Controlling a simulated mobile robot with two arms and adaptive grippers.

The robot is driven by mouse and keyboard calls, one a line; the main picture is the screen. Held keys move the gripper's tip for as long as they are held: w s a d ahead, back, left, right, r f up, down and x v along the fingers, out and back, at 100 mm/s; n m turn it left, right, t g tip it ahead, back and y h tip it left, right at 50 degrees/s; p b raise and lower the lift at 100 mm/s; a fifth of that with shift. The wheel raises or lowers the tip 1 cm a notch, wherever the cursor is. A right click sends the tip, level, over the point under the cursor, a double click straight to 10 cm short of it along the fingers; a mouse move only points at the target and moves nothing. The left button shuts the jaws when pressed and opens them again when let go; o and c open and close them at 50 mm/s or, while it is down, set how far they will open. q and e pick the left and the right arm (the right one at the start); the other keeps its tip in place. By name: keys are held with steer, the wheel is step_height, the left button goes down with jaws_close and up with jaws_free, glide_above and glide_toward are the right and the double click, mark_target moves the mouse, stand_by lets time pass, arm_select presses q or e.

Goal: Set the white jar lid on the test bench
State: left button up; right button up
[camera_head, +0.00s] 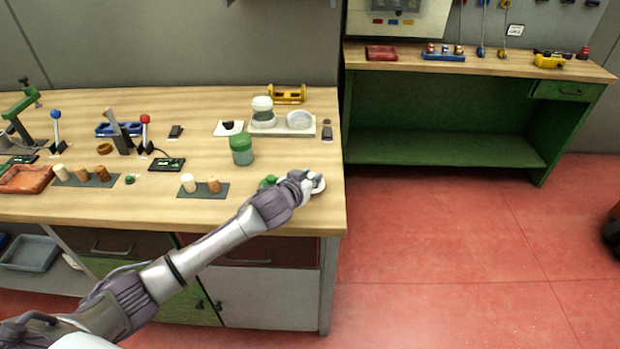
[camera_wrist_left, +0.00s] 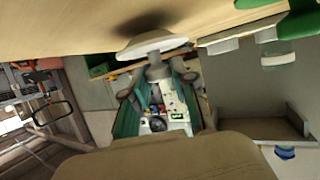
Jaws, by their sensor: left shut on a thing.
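A white jar lid (camera_head: 318,184) is at the front right corner of the near wooden bench (camera_head: 300,215), largely hidden by my left gripper (camera_head: 304,182). My left gripper is shut on it. In the left wrist view the lid (camera_wrist_left: 152,46) sits between the fingertips (camera_wrist_left: 155,67) as a pale disc, close to the wooden top. I cannot tell whether it touches the wood. A second bench (camera_head: 460,65), green with a wooden top, stands at the back right. The frames do not show which one is the test bench. My right gripper is not in view.
A white tray (camera_head: 283,127) holds a jar and a round dish farther back. Red floor separates the benches.

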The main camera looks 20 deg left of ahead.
arm_select(q)
steer(key=shift+f, duration=0.4)
steer(key=shift+f, duration=0.15)
steer(key=o, duration=0.9)
steer(key=shift+o, duration=0.2)
steer(key=shift+s+r, duration=0.15)
steer(key=shift+r, duration=0.05)
steer(key=v, duration=1.1)
steer(key=shift+s+r+b, duration=0.2)
steer(key=shift+s+b, duration=0.1)
steer(key=shift+s, duration=0.05)
